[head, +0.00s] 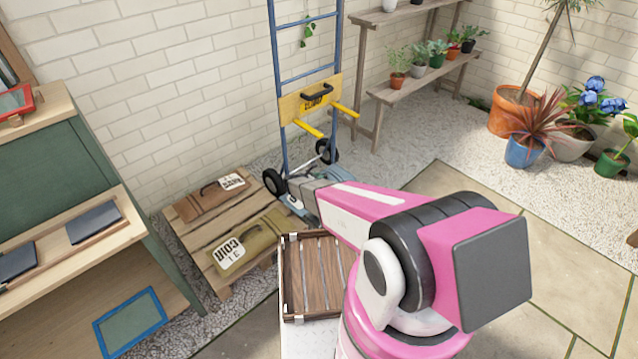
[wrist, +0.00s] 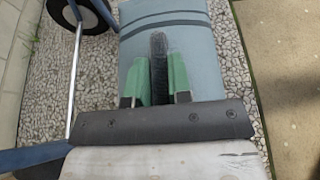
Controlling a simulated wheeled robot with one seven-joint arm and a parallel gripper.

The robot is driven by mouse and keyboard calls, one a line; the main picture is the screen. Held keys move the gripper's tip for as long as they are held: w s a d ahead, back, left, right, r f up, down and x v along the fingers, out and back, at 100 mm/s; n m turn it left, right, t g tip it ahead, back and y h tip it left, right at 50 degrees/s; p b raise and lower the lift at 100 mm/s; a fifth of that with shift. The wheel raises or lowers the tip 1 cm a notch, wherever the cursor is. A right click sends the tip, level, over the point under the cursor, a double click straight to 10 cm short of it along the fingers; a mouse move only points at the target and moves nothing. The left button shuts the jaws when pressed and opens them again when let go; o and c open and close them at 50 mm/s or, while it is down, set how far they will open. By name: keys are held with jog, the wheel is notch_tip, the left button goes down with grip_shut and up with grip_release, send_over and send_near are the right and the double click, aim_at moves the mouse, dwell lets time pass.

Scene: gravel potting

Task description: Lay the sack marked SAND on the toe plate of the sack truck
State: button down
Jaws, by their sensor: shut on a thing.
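The blue sack truck (head: 277,75) stands upright against the brick wall. One of its wheels (wrist: 82,14) and a silver rod show at the left of the wrist view. My gripper (wrist: 159,85) is shut on the black handle of a blue-grey sack (wrist: 205,65) with dark stripes. In the head view, part of this sack (head: 346,172) shows at the truck's foot, mostly behind my arm. No lettering on it is readable. The toe plate is hidden, and I cannot tell whether the sack rests on it or hangs just above.
A low wooden pallet (head: 187,237) to the left holds a brown sack (head: 205,197) and an olive sack marked COIR (head: 262,238). A slatted wooden crate (head: 293,275) is in front. A plant shelf (head: 385,95) stands right of the truck. Paving (head: 440,178) at right is clear.

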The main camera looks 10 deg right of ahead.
jog(key=x, duration=0.3)
jog(key=a+x, duration=0.1)
jog(key=x, duration=0.3)
jog(key=w+f+x, duration=0.1)
jog(key=x, duration=0.3)
jog(key=shift+a, duration=0.3)
jog(key=shift+f, duration=2.05)
jog(key=shift+f, duration=0.1)
jog(key=c, duration=1)
grip_release()
jog(key=shift+f, duration=0.15)
jog(key=shift+c, duration=0.2)
